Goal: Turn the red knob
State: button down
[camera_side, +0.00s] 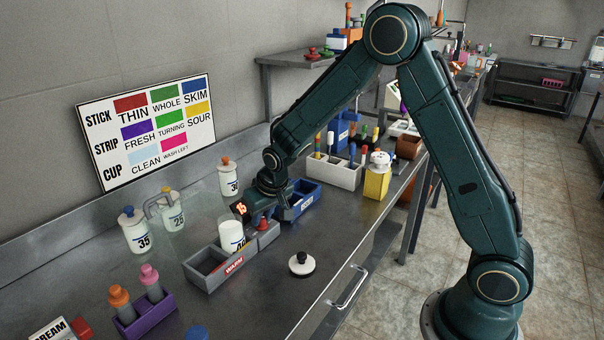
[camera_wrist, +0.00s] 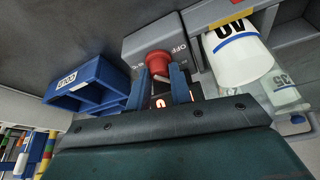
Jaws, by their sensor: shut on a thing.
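The red knob (camera_wrist: 158,62) sits on the face of a grey control box (camera_wrist: 150,38) with OFF lettering beside it. In the side view the knob (camera_side: 263,225) shows as a small red shape on the grey box. My gripper (camera_wrist: 159,84) has its two blue fingers on either side of the knob and is shut on it. In the side view my gripper (camera_side: 268,213) is low over the box, partly hidden by my wrist. An orange lit display (camera_side: 241,208) reads 15. In the wrist view its digits show only partly between my fingers.
A white container (camera_side: 231,236) stands in the grey tray labelled WARM (camera_side: 203,262), close to my gripper. A blue bin (camera_side: 306,194) is just behind. A black-knobbed white disc (camera_side: 301,263) lies in front. White bottles (camera_side: 135,231) stand at the left, beneath a colour chart (camera_side: 150,130).

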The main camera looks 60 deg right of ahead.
dwell(0.4)
jog(key=c, duration=1.3)
grip_release()
jog(key=shift+v, duration=6.9)
